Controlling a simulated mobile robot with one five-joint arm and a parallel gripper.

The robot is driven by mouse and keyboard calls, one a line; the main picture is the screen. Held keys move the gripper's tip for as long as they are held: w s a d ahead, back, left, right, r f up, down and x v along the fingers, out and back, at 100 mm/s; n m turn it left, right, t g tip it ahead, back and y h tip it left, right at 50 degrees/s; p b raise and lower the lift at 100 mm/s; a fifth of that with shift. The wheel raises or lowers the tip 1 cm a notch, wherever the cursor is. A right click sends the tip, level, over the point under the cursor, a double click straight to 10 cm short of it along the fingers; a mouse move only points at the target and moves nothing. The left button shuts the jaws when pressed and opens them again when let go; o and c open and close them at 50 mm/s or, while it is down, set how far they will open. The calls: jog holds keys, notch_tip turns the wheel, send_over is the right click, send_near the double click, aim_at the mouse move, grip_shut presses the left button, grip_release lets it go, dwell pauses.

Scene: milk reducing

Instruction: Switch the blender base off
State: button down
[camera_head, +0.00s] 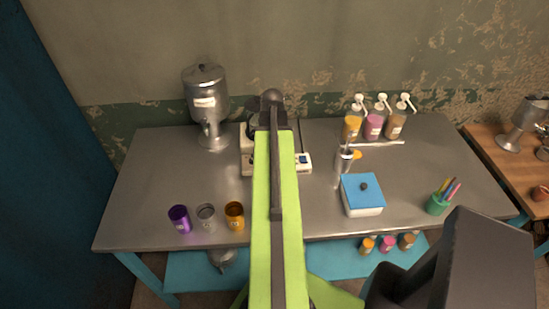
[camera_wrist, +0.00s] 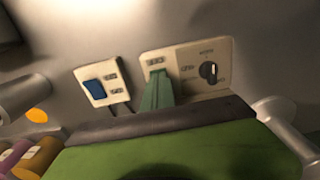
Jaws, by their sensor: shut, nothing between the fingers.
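The cream blender base (camera_head: 246,162) stands on the steel table, mostly hidden behind my green arm in the head view. In the wrist view its front panel (camera_wrist: 224,58) shows a round black knob (camera_wrist: 208,71) with small labels around it. My gripper (camera_wrist: 157,82) is shut and empty, its green fingers in front of the panel's left part, left of the knob. I cannot tell whether they touch the panel. A small white box with a blue rocker switch (camera_wrist: 95,88) is beside the base, with cables; it also shows in the head view (camera_head: 303,162).
A metal dispenser (camera_head: 205,105) stands at the back left. Purple, grey and orange cups (camera_head: 206,217) stand at the front left. A blue-lidded box (camera_head: 362,194), pump bottles (camera_head: 374,124) and a green pen cup (camera_head: 438,204) are on the right. The table's left middle is clear.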

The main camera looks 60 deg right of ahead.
jog(key=shift+f, duration=0.1)
notch_tip(320, 180, up, 7)
jog(key=p, duration=0.7)
dwell(0.4)
jog(key=w+a+n, duration=0.5)
jog(key=w+a, duration=1.3)
jog(key=a, duration=0.2)
jog(key=w+a+n, duration=0.1)
jog(key=a+n, duration=0.2)
jog(key=a, duration=1.1)
jog(key=w+a+f+n+b, duration=0.1)
jog(key=w+a+n, duration=0.1)
jog(key=a, duration=1.3)
jog(key=shift+w+n, duration=0.25)
jog(key=shift+n, duration=0.15)
